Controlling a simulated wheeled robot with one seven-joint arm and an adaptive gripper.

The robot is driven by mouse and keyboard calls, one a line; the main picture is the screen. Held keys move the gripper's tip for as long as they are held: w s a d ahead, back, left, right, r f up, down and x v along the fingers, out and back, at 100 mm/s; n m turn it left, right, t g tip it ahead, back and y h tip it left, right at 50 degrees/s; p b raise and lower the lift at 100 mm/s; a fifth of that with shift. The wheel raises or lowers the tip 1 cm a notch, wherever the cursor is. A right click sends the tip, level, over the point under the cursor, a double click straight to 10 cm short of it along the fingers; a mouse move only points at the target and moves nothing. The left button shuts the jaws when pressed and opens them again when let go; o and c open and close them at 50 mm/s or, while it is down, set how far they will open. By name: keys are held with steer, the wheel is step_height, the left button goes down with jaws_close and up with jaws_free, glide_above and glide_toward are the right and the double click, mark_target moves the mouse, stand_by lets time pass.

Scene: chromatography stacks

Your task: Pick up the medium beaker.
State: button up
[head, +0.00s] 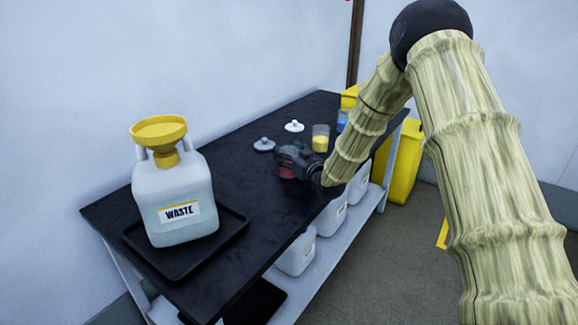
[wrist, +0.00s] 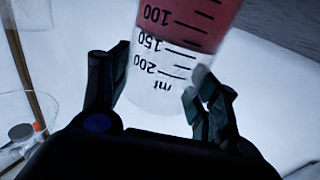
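My gripper (wrist: 158,88) has its dark fingers on both sides of a clear beaker (wrist: 150,100) with red contents. Both fingers appear to touch its wall. The beaker shows upside down in the wrist view, with black marks up to 200 ml; its bottom end is out of that frame. In the head view, my gripper (head: 293,158) is over the black bench, and the red contents (head: 287,172) show just below it, partly hidden. I cannot tell whether the beaker touches the bench. A beaker with yellow contents (head: 320,142) stands just behind, and a blue one (head: 342,122) beyond it.
A waste jug (head: 178,190) with a yellow funnel stands in a black tray (head: 226,238) at the near left. Two small pale lidded items (head: 264,145) (head: 294,126) sit behind my gripper. White jugs (head: 297,256) are on the shelf below. The middle of the black bench (head: 225,165) is clear.

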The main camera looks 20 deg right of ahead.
steer(key=c, duration=0.4)
steer(key=shift+r, duration=0.2)
